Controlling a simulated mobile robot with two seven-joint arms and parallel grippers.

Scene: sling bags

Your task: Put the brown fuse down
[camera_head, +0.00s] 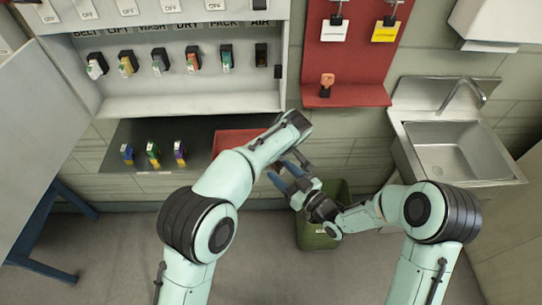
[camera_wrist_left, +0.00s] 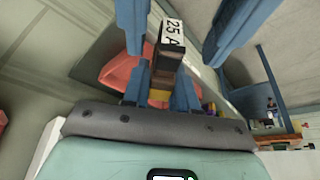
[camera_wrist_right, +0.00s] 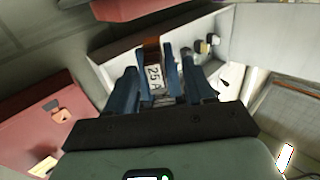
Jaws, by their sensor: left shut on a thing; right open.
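The brown fuse (camera_wrist_left: 165,60) has a brown body, a white "25 A" label and a yellow end in the left wrist view. My left gripper (camera_wrist_left: 161,72) is shut on it and holds it in the air. My right gripper (camera_head: 283,176) is open, its blue fingers spread around the fuse. The fuse also shows in the right wrist view (camera_wrist_right: 153,72), label facing that camera, between those fingers. In the head view the fuse is hidden behind my left wrist and the grippers. A red tray (camera_head: 232,137) on the dark counter is partly covered by my left arm.
Several fuses hang in the labelled white cabinet (camera_head: 180,103). Three coloured fuses (camera_head: 152,153) stand on the dark counter (camera_head: 197,160). A green bin (camera_head: 316,238) is below my grippers. A red board (camera_head: 352,62) and a steel sink (camera_head: 450,150) are at the right.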

